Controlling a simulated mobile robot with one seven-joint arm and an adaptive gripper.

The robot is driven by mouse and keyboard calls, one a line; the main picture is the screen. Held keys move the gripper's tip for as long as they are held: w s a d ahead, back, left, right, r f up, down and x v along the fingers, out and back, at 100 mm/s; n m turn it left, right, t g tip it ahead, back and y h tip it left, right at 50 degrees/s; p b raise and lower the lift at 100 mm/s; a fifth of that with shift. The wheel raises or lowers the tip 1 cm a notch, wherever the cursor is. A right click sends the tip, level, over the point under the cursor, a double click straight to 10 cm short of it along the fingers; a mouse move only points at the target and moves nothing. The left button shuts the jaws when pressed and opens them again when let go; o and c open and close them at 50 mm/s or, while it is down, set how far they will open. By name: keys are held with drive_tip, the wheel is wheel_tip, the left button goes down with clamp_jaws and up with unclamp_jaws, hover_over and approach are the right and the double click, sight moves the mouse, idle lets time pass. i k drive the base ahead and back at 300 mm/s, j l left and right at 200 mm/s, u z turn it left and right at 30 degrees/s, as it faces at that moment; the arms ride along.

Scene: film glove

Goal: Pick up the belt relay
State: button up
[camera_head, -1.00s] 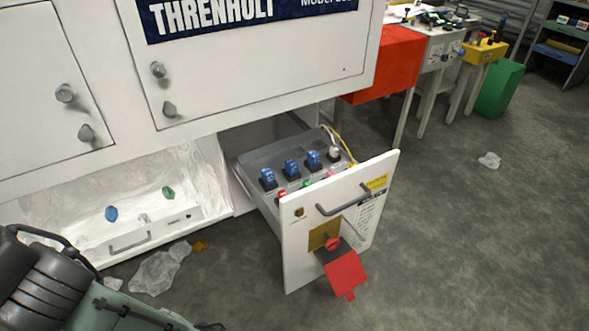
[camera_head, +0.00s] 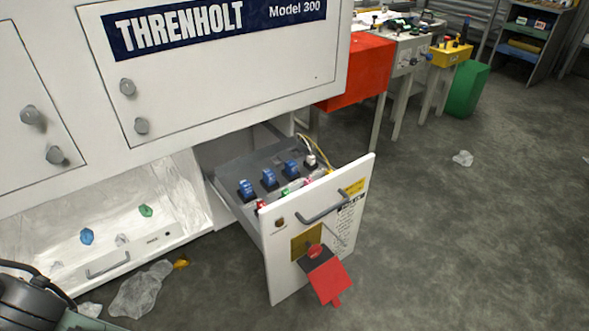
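An open drawer (camera_head: 358,230) juts out from the white cabinet. Three blue relay-like blocks stand upright in it in a row: a left one (camera_head: 247,189), a middle one (camera_head: 269,179) and a right one (camera_head: 290,169). A whitish part (camera_head: 310,160) with wires stands at the row's right end. Smaller red and green parts are partly hidden behind the drawer front. I cannot read which part is the belt relay. My gripper is not in view; only a piece of my arm shows at the lower left.
A red flap (camera_head: 328,278) hangs from the drawer front below its handle (camera_head: 322,207). A lower bay (camera_head: 50,215) at left holds blue and green bits. Clear plastic (camera_head: 140,290) lies on the floor. Open floor (camera_head: 460,240) lies to the right.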

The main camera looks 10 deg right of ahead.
sight(269, 175)
drive_tip(key=k+j+u, duration=0.15)
drive_tip(key=k+u, duration=0.3)
drive_tip(key=k, duration=0.2)
drive_tip(key=u, duration=1.6)
drive_tip(key=l+u, duration=0.35)
drive_tip(key=k+l+u, duration=0.15)
drive_tip(key=l+u, duration=0.25)
drive_tip(key=k+l, duration=0.15)
drive_tip(key=l, duration=0.25)
drive_tip(key=k+l, duration=0.15)
drive_tip(key=l, duration=0.25)
drive_tip(key=k+l, duration=0.15)
drive_tip(key=l, duration=0.25)
drive_tip(key=k+l, duration=0.2)
drive_tip(key=l, duration=0.2)
drive_tip(key=k+l, duration=0.15)
drive_tip(key=l, duration=0.25)
drive_tip(key=k+l, duration=0.15)
drive_tip(key=l, duration=0.25)
drive_tip(key=k+l, duration=0.15)
drive_tip(key=l, duration=0.25)
drive_tip(key=k+l, duration=0.15)
drive_tip(key=l, duration=0.25)
